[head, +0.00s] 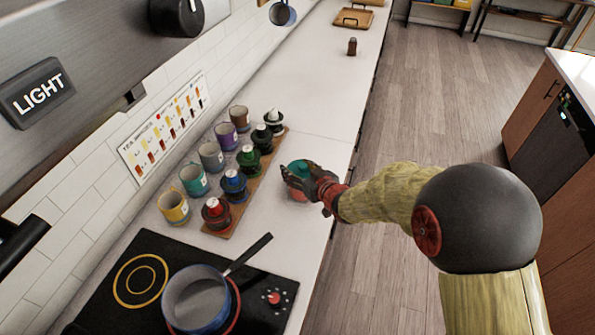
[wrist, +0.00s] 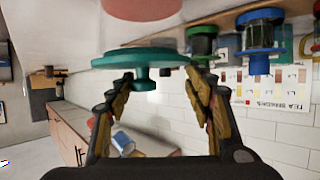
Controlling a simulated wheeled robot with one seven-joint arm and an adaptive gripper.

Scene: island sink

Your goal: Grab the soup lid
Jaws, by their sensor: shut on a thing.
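The soup lid is a teal disc with a small knob. In the wrist view the lid (wrist: 142,60) spans between the two fingers of my gripper (wrist: 158,82), with its knob pointing toward my palm. In the head view the lid (head: 298,168) is partly covered by my gripper (head: 303,180), which is shut on it. A red-orange container (head: 299,194) shows just below the lid in the head view. The container also shows at the top edge of the upside-down wrist view (wrist: 142,8), with a visible gap between it and the lid.
A wooden board (head: 262,189) with several coloured lidded jars and a row of cups stands left of my gripper. A pot (head: 197,298) sits on the black cooktop (head: 110,320) at the front. A small brown bottle (head: 352,47) stands farther back; the counter between is clear.

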